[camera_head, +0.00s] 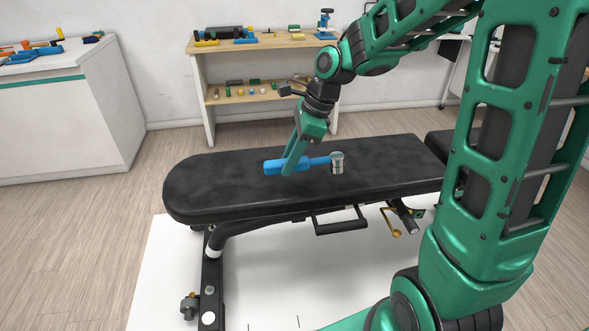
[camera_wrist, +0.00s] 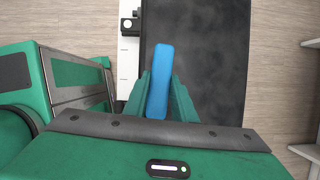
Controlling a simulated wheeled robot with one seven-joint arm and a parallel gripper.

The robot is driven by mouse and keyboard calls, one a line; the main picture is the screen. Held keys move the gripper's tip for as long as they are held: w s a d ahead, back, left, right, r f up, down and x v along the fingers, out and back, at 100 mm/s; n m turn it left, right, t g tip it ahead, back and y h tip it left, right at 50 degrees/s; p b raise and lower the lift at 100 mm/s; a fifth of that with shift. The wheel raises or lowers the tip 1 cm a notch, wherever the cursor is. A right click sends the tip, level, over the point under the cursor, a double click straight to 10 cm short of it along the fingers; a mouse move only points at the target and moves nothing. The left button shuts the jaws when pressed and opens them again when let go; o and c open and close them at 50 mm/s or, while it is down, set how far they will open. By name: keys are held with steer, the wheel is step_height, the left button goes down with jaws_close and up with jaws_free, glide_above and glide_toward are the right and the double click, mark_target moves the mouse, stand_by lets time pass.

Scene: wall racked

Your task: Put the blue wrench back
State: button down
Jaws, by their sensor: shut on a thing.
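The blue wrench (camera_head: 274,167) has a blue handle and lies roughly level just over or on the black padded bench (camera_head: 390,158). A shiny grey metal cylinder (camera_head: 337,163) shows at its right end; I cannot tell for sure whether it is part of the tool. My gripper (camera_head: 292,167) points down and is shut on the blue handle. In the wrist view the handle (camera_wrist: 161,45) sits between the two green fingers (camera_wrist: 160,92) and extends past them. Whether the tool touches the pad is hard to tell.
A wooden-topped shelf unit (camera_head: 262,43) with several tools stands at the back wall. A white cabinet (camera_head: 70,125) with tools on top is at left. The left part of the pad is bare. A handle (camera_head: 340,226) sticks out from the bench's front side.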

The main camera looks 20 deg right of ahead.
steer(key=w+d+f, duration=0.2)
steer(key=w, duration=0.1)
steer(key=shift+w+d+f, duration=0.15)
steer(key=shift+w+f, duration=0.1)
steer(key=shift+f, duration=1.85)
steer(key=c, duration=1.5)
jaws_free()
steer(key=shift+o, duration=0.2)
steer(key=shift+d, duration=0.1)
steer(key=v, duration=1)
steer(key=s+d+n+h, duration=0.1)
steer(key=s+d+n, duration=0.3)
steer(key=s, duration=0.5)
steer(key=s+d+n+g+h, duration=0.1)
steer(key=s+d+n, duration=0.3)
steer(key=s, duration=0.6)
steer(key=s+d+n+h, duration=0.2)
steer(key=s+d+n, duration=0.3)
steer(key=s, duration=0.5)
steer(key=shift+f+n, duration=0.45)
steer(key=shift+n, duration=0.55)
